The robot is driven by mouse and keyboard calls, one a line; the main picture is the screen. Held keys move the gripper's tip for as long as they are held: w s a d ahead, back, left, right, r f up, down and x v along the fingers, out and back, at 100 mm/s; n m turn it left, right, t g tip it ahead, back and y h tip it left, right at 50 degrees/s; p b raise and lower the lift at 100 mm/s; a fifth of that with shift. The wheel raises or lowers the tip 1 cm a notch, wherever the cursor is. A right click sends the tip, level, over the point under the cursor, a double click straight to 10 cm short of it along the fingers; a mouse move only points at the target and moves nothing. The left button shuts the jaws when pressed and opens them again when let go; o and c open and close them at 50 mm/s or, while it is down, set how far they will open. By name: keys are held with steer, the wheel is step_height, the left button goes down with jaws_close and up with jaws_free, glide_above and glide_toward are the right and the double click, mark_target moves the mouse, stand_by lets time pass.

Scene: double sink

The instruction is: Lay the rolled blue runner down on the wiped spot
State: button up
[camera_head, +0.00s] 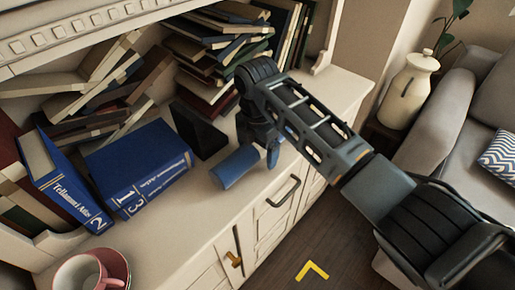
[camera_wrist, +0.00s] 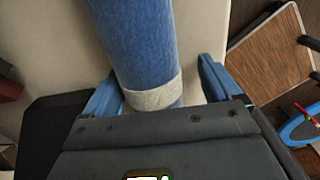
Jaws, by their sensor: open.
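The rolled blue runner (camera_head: 235,167) lies on the cream cabinet top (camera_head: 185,218), near its front edge. In the wrist view the blue roll (camera_wrist: 135,45) has a pale band (camera_wrist: 153,96) around its near end. My gripper (camera_head: 268,153) is low at the roll's right end, and its jaws are open. In the wrist view the gripper's (camera_wrist: 158,85) two blue fingers stand on either side of the roll, with a visible gap on the right; contact on the left is unclear. No wiped spot can be told apart on the cabinet top.
Large blue books (camera_head: 138,168) stand left of the roll, with a dark wedge-shaped object (camera_head: 198,128) behind it. A pink cup and saucer (camera_head: 88,272) sit at the front left. Piled books (camera_head: 215,50) fill the back. A yellow corner mark (camera_head: 312,270) is on the floor.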

steer(key=shift+r, duration=0.1)
step_height(320, 180, up, 12)
steer(key=shift+b, duration=0.35)
steer(key=shift+r, duration=0.1)
stand_by(0.4)
